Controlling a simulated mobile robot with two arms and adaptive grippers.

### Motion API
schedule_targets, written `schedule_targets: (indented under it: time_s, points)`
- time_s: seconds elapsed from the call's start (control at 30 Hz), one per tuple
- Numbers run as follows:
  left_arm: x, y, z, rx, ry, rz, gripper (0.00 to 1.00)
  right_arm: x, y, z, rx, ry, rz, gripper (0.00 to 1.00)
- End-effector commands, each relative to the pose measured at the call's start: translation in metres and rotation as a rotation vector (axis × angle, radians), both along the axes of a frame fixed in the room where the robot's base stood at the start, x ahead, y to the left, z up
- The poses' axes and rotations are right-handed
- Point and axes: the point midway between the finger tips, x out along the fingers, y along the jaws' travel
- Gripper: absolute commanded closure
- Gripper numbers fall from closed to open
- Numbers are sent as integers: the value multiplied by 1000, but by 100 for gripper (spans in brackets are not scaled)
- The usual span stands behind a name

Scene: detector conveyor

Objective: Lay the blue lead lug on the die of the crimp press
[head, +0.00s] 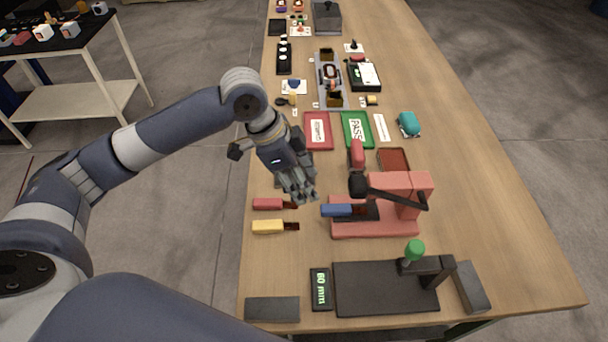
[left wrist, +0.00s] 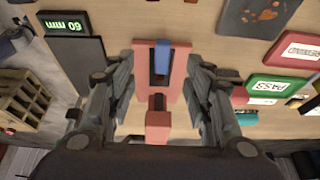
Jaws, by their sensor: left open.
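The blue lead lug (head: 336,210) lies on the red crimp press (head: 375,228). Its blue end sticks out past the left edge of the press base, and its other end points in toward the dark die (head: 371,211) under the lever. Whether it is fully seated cannot be told. My left gripper (head: 305,197) is open and empty, above and to the left of the lug. In the left wrist view the blue lug (left wrist: 162,57) shows between the spread fingers (left wrist: 160,68), apart from them. My right gripper is not in view.
A red lug (head: 267,203) and a yellow lug (head: 268,226) lie left of the press. A dark fixture with a green knob (head: 415,250) and a 60 mm display (head: 321,288) stand in front. Red (head: 319,145) and green PASS (head: 357,143) trays lie behind.

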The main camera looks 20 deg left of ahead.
Motion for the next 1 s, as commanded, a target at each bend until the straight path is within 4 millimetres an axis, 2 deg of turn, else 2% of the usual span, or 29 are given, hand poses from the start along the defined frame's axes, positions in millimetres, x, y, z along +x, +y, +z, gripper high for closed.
schedule_targets:
  time_s: [0.1,0.17,0.27,0.5,0.57,0.8,1.0]
  points:
    - [1,-1,-4,-1,2,1,53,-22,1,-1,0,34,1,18]
    - [2,-3,-9,0,1,2,53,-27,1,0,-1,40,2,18]
    - [4,-9,-22,0,3,2,53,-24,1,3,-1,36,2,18]
    - [10,-24,-63,-1,3,2,53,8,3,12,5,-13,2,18]
    - [12,-28,-72,-1,3,2,53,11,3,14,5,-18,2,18]
    - [16,-36,-96,0,-1,3,53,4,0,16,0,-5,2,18]
    - [17,-38,-100,0,-2,2,53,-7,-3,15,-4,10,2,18]
